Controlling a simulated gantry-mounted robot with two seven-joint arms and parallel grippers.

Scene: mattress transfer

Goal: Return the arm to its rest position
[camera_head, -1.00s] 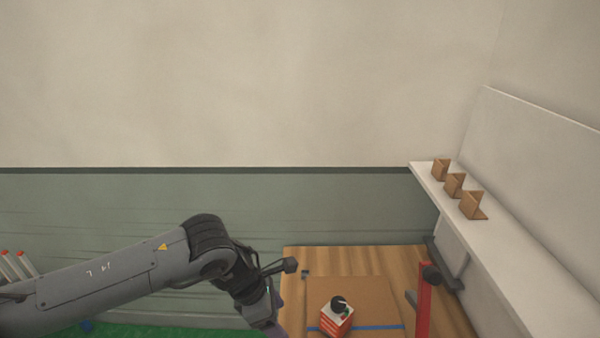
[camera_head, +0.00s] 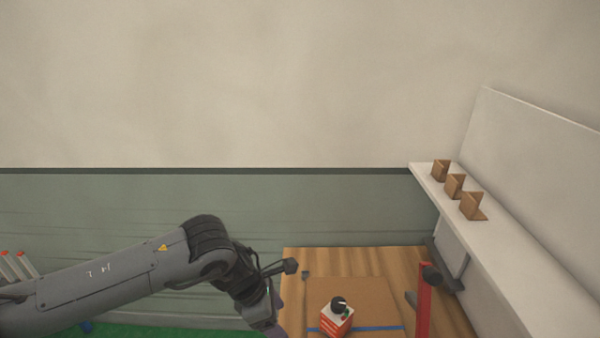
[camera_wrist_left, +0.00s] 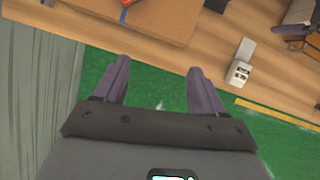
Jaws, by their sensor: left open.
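My left arm (camera_head: 110,285) comes in from the left in the head view, bent down at the wrist beside the wooden table's left edge. My left gripper's fingers are cut off by the bottom of that view. In the left wrist view, my left gripper (camera_wrist_left: 158,82) is open and empty, its two purple-grey fingers spread over green floor (camera_wrist_left: 155,98) just off the table edge.
The wooden table (camera_head: 440,275) carries a brown board (camera_head: 375,296) with a red-and-white box (camera_head: 337,322). A red post (camera_head: 424,305) stands at right. A white shelf (camera_head: 500,235) holds three brown brackets (camera_head: 455,185). A white socket block (camera_wrist_left: 239,70) sits near the table edge.

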